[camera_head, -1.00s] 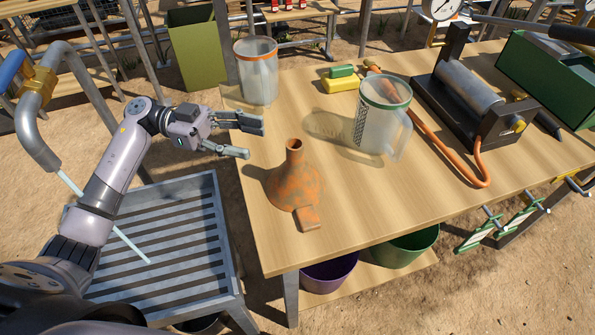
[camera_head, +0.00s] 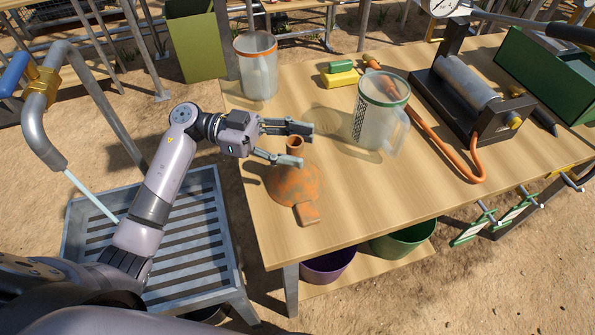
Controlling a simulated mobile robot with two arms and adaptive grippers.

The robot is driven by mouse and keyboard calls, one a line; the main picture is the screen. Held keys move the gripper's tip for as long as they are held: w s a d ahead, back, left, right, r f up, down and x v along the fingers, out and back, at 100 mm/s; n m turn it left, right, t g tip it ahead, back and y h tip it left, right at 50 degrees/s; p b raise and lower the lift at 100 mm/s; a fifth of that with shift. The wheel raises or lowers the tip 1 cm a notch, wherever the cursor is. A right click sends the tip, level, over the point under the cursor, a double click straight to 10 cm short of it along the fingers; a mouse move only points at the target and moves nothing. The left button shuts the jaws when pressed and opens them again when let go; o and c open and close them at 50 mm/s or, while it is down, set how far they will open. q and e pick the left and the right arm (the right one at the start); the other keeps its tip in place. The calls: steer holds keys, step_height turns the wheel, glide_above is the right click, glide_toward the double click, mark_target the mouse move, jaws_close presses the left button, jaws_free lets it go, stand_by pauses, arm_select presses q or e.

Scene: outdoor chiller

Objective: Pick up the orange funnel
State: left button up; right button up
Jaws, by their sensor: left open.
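The orange funnel (camera_head: 293,184) rests on the wooden table (camera_head: 350,210) near its left front corner. Its wide end is down, its narrow spout points up, and a flat tab extends toward the table's front edge. The funnel looks stained or worn. My left gripper (camera_head: 306,144) is open and comes in from the left at the spout. Its two fingers reach to either side of the spout's top, one beyond it and one in front. The near finger hides part of the spout. I cannot tell whether either finger touches it. My right gripper is not in view.
A clear jug with an orange rim (camera_head: 257,72) stands behind the gripper. A green-rimmed jug (camera_head: 379,118) stands to the right. The front middle of the table is clear.

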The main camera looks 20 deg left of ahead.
arm_select(q)
steer(key=shift+c, duration=0.3)
jaws_close()
stand_by(0.4)
